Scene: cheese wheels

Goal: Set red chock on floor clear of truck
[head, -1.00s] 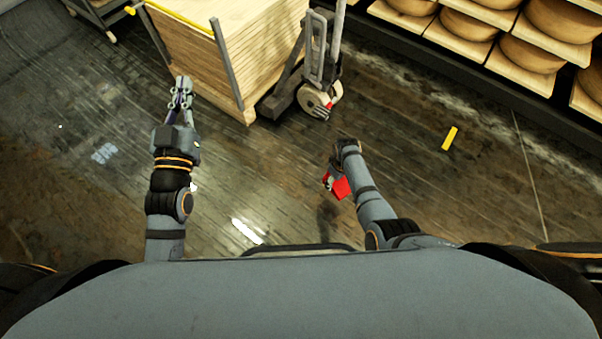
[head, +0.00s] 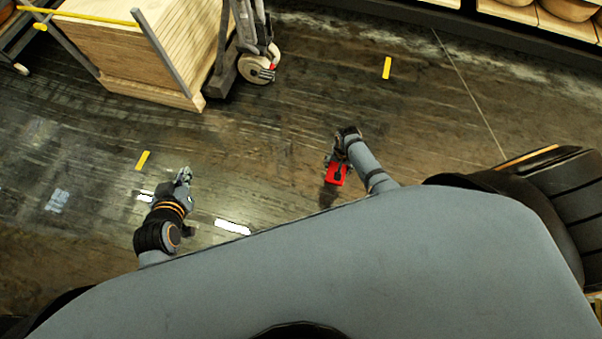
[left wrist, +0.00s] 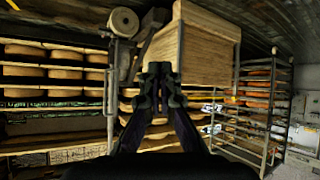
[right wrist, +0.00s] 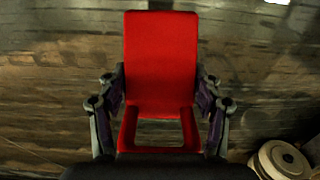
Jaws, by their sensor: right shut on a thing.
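The red chock (head: 337,174) hangs from my right gripper (head: 335,158), with a dark shadow on the floor beside it, so it seems to be above the floor. In the right wrist view the chock (right wrist: 160,50) fills the middle, and the fingers of my right gripper (right wrist: 160,103) close on both its sides. The truck (head: 224,70) stands at the upper left, its pale wheel (head: 256,69) well apart from the chock. That wheel also shows in the right wrist view (right wrist: 280,160). My left gripper (head: 184,175) is empty, its fingertips together in the left wrist view (left wrist: 160,70).
Yellow floor marks lie on the right (head: 387,67) and left (head: 143,160). Cheese shelves (head: 540,22) line the upper right. The dark plank floor around the chock is clear.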

